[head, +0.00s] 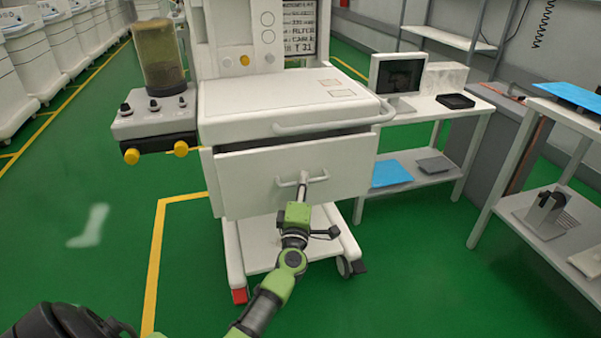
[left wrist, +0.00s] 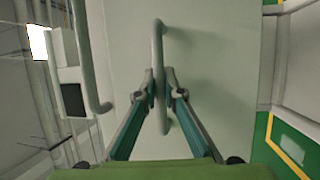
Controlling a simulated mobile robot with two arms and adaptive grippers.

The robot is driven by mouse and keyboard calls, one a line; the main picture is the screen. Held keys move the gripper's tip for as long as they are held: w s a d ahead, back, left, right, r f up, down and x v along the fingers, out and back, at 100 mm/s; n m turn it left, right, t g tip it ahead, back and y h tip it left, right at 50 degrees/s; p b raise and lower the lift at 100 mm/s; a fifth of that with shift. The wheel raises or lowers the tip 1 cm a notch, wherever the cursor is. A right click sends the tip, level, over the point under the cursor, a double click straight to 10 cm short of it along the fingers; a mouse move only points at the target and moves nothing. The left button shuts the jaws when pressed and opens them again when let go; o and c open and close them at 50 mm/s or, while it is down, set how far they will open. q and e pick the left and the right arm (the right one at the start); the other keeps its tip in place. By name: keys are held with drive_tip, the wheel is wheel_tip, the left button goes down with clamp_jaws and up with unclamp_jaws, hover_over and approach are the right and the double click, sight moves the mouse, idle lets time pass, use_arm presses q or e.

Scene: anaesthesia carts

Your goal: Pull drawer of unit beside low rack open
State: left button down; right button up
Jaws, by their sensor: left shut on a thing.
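The unit is a white anaesthesia cart (head: 262,105) on wheels, in the middle of the head view. Its drawer (head: 240,178) has a pale front with a small bar handle (head: 287,182) and stands out a little from under the top. My left gripper (head: 304,182) is shut on that handle. In the left wrist view the two fingers (left wrist: 161,90) close around the handle bar (left wrist: 158,45) from both sides, in front of the drawer front (left wrist: 215,70). The drawer's inside is hidden. My right gripper is not in view.
A low rack (head: 420,178) with a monitor (head: 398,75) and blue folder stands right of the cart. Another shelf unit (head: 550,215) is at the far right. A rail (head: 335,125) runs above the drawer. Green floor (head: 400,290) in front is clear.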

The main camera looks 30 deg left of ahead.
use_arm(q)
drive_tip(key=s+d+p, duration=0.3)
drive_tip(key=s+d, duration=0.7)
drive_tip(key=d, duration=0.2)
drive_tip(key=shift+s+d+p, duration=0.25)
drive_tip(key=shift+s+p, duration=0.05)
drive_tip(key=shift+p, duration=0.1)
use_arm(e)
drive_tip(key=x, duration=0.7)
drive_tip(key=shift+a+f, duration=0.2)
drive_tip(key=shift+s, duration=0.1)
use_arm(q)
drive_tip(key=c, duration=2.1)
unclamp_jaws()
drive_tip(key=shift+c, duration=0.2)
